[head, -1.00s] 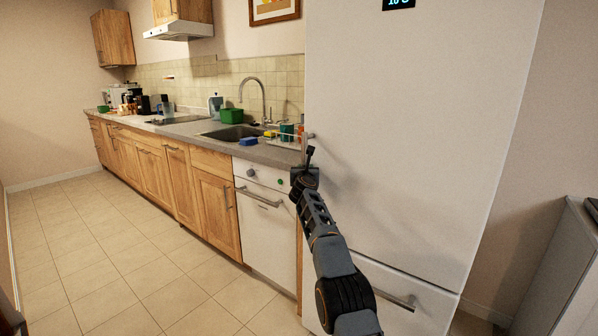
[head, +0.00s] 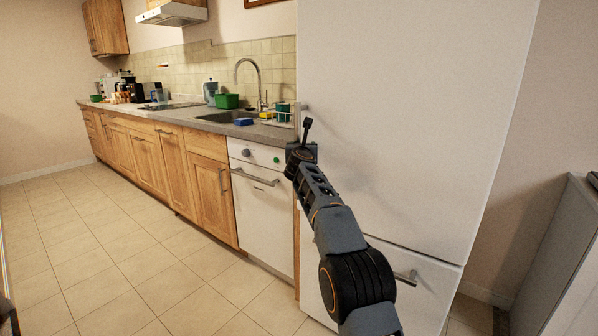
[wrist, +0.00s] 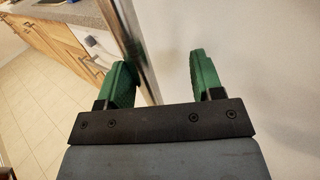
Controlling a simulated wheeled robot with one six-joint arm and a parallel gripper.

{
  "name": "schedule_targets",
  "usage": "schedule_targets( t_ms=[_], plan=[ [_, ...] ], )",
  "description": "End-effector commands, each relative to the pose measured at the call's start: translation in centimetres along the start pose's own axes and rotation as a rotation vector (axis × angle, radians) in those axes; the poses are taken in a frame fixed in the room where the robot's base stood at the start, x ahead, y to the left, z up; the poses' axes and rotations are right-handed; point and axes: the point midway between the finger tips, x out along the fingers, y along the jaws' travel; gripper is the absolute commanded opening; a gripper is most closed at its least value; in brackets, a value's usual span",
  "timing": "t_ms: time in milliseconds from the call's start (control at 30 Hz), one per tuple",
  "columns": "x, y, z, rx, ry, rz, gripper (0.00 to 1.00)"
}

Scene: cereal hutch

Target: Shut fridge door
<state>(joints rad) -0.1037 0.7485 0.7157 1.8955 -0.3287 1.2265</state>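The fridge door (head: 400,110) is a tall white panel filling the middle right of the head view, and it looks flush or nearly flush with the drawer front below. A small gap cannot be ruled out. My gripper (head: 306,135) is at the door's left edge, near the end of a metal handle (head: 304,108). In the wrist view my gripper (wrist: 160,80) has its two green fingers apart, with nothing clearly held between them. A vertical metallic strip (wrist: 129,35) runs behind the left finger, beside the white door surface (wrist: 250,60). Contact cannot be told.
A white drawer front (head: 425,298) with a handle is below the door. Left of the fridge are a white dishwasher (head: 262,215), wooden cabinets (head: 210,195) and a counter with a sink. The tiled floor (head: 130,260) is clear. A grey cabinet (head: 555,265) stands at the right.

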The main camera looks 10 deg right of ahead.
Motion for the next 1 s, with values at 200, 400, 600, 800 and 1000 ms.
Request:
schedule_targets(
  t_ms=[200, 400, 600, 800, 1000],
  plan=[
    [-3.8, -0.5, -0.1, -0.005, -0.005, -0.011, 0.48],
    [-6.4, -0.5, 0.1, -0.005, -0.006, -0.010, 0.48],
    [-8.1, 0.6, 0.1, -0.005, -0.003, 0.006, 0.48],
    [-8.6, 0.9, 0.1, -0.004, -0.003, 0.011, 0.48],
    [-8.5, 0.8, 0.1, -0.004, -0.003, 0.010, 0.48]
  ],
)
